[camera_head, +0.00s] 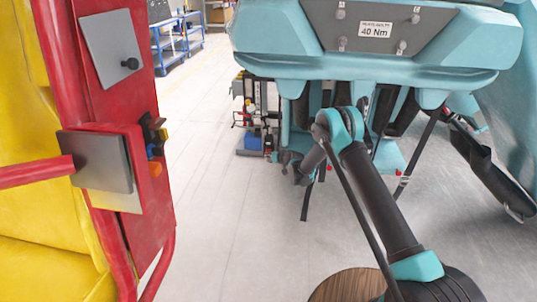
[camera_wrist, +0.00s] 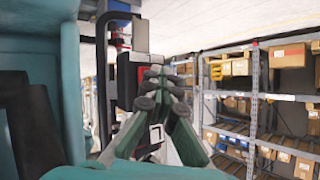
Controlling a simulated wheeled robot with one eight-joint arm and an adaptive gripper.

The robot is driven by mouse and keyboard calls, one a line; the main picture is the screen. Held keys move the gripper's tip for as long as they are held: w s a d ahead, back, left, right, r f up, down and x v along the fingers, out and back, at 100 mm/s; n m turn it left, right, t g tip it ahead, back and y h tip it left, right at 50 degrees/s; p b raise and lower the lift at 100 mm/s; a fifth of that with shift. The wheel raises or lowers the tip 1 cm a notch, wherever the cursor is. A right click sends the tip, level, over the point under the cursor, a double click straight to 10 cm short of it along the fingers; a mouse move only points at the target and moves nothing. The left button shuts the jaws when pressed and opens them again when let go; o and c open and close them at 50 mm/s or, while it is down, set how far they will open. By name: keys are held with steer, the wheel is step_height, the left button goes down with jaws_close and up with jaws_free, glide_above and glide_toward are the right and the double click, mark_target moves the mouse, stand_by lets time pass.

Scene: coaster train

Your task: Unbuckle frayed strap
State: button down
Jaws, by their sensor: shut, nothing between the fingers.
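My gripper (camera_wrist: 152,88) is shut and empty in the wrist view, with green fingers and dark pads. Its tips are in front of a dark housing with a small red part (camera_wrist: 143,73), likely a buckle. I cannot tell whether they touch. A metal strap fitting (camera_wrist: 155,135) shows partly behind the fingers. In the head view, my gripper (camera_head: 285,158) is small and dark, below the teal coaster train seats (camera_head: 370,80). Dark straps hang there, one at the right (camera_head: 416,155), with small red parts near the seats. I cannot tell which strap is frayed.
A red frame (camera_head: 140,230) with a grey plate and knobs stands close at left, beside yellow padding (camera_head: 40,200). A wooden round top (camera_head: 347,284) is at the bottom. A cart with tools (camera_head: 255,125) stands behind. Shelves with boxes (camera_wrist: 250,110) are at right. Grey floor (camera_head: 225,230) is clear between.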

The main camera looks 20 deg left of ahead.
steer(key=shift+s, duration=0.15)
steer(key=shift+s+d, duration=0.2)
steer(key=shift+s, duration=0.5)
steer(key=shift+s, duration=0.1)
steer(key=shift+s+d, duration=0.2)
steer(key=shift+s, duration=0.6)
steer(key=shift+s+d, duration=0.2)
steer(key=shift+s, duration=0.55)
steer(key=shift+s+d, duration=0.2)
steer(key=shift+s, duration=0.6)
steer(key=shift+r, duration=0.1)
